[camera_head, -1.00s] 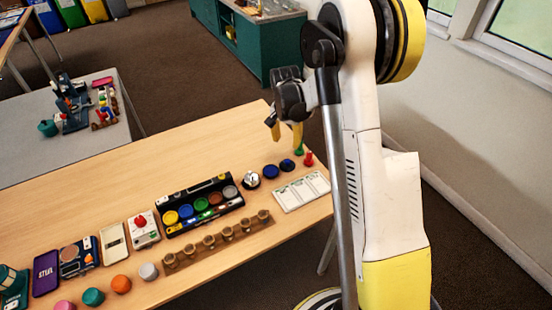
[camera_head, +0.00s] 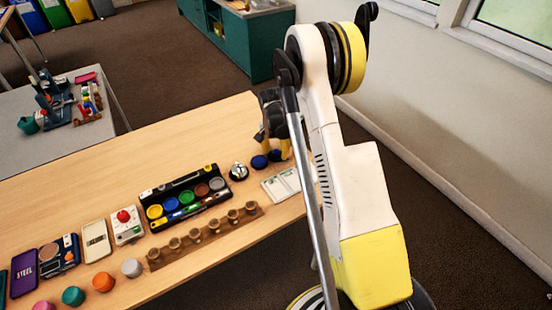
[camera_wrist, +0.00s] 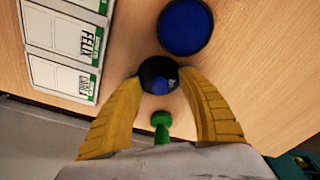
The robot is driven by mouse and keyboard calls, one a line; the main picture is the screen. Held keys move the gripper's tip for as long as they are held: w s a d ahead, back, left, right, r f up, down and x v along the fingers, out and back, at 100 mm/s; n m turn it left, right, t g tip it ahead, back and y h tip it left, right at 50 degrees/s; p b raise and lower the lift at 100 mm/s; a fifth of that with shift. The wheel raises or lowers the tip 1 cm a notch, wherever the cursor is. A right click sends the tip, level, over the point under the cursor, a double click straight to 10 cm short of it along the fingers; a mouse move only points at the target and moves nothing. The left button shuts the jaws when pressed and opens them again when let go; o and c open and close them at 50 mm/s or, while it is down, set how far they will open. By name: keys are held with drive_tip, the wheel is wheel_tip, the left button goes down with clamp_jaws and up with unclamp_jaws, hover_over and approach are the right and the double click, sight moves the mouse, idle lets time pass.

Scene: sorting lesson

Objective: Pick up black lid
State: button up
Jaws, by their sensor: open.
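A small round black lid with a blue middle (camera_wrist: 158,75) lies on the wooden table in the wrist view. The yellow fingers of my gripper (camera_wrist: 161,80) are open, with their tips on either side of it. I cannot tell whether they touch it. The nearer blue disc (camera_head: 260,162) is also the larger dark-rimmed one just beyond the lid in the wrist view (camera_wrist: 185,27).
A green peg-like piece (camera_wrist: 160,125) stands between my fingers, close to the palm. A white name card sheet (camera_wrist: 62,38) lies left of the lid. A silver domed piece (camera_head: 238,171) and a black paint tray (camera_head: 188,180) lie farther left. The table's edge is close.

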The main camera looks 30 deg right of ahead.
clamp_jaws()
drive_tip(key=shift+r, duration=0.1)
idle(0.3)
